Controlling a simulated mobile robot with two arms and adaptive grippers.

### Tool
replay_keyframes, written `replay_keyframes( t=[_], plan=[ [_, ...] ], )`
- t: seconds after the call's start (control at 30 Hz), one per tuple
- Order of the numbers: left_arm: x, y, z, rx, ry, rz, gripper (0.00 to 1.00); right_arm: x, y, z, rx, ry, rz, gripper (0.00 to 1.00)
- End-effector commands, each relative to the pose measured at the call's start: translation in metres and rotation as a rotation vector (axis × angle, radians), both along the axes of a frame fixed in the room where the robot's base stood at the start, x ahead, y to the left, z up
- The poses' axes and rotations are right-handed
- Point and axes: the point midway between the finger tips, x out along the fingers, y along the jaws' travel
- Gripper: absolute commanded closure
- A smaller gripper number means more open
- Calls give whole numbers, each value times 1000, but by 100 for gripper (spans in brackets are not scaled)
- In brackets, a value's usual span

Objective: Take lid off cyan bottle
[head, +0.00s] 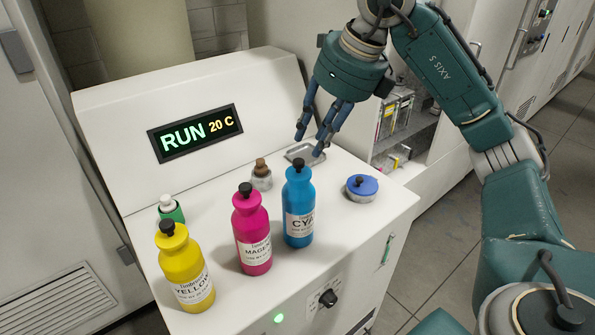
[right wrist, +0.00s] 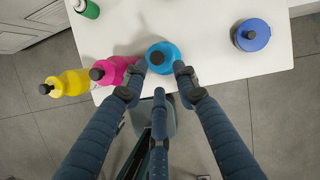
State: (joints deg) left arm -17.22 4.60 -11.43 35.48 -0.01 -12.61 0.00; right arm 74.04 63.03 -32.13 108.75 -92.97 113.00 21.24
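The cyan bottle (head: 298,213) stands upright at the right of the bottle row on the white machine's top, its label facing front. Its lid (head: 298,166) is on and has a small black knob. In the right wrist view the bottle (right wrist: 166,47) is seen from above, with its black knob (right wrist: 157,58). My right gripper (head: 311,144) is open and empty, its fingers pointing down, above and behind the bottle and apart from it. In the right wrist view the open gripper's (right wrist: 157,80) fingertips appear around the near side of the bottle. My left gripper is not in view.
A magenta bottle (head: 252,235) and a yellow bottle (head: 187,270) stand left of the cyan one. A blue-topped round container (head: 362,186) sits to its right. Behind are a small brown-stoppered jar (head: 261,177), a metal tray (head: 304,154) and a green container (head: 171,209).

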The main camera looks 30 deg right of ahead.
Motion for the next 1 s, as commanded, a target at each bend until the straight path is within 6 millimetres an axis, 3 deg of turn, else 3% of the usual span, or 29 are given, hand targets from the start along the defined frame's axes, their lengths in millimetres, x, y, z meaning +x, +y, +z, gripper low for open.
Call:
replay_keyframes(
  t=[0.6,0.87,1.0],
  plan=[
    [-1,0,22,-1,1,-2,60,27,13,-62,1,1,2,71],
    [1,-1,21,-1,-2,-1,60,29,14,-65,1,-2,2,71],
    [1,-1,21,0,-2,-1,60,29,14,-65,1,-2,2,91]
  ],
)
